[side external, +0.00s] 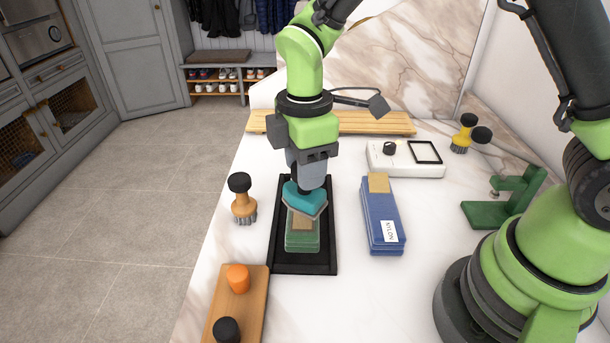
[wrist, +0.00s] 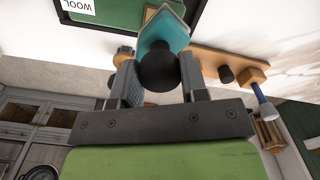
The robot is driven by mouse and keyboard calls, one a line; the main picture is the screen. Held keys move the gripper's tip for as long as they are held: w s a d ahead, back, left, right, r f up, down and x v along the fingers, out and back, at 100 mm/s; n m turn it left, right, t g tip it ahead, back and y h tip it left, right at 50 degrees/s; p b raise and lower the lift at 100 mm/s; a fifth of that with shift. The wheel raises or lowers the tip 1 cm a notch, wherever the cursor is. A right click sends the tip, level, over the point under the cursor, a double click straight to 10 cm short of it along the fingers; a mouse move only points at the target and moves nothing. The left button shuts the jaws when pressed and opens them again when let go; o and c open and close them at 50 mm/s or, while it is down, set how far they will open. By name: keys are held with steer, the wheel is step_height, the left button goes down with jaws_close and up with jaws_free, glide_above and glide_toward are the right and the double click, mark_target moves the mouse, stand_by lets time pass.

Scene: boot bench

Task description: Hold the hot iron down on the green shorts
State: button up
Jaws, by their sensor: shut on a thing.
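The iron (side external: 307,202) has a teal body, a pale sole and a black knob. My gripper (side external: 308,178) is shut on this knob, also seen in the wrist view (wrist: 160,74). The iron is over the far part of the green shorts (side external: 302,242), a folded green stack with a tan patch, lying on a black tray (side external: 305,267). I cannot tell whether the sole presses on the cloth. In the wrist view the shorts (wrist: 120,12) show a WOOL label, and the teal iron (wrist: 168,32) covers part of them.
A blue folded stack (side external: 380,215) labelled NYLON lies right of the tray. A brush (side external: 242,198) stands at left, near a wooden board (side external: 253,307) with orange and black pegs. A white control box (side external: 405,160), a yellow brush (side external: 462,135) and a green stand (side external: 505,195) are at right.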

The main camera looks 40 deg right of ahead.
steer(key=shift+r, duration=1.95)
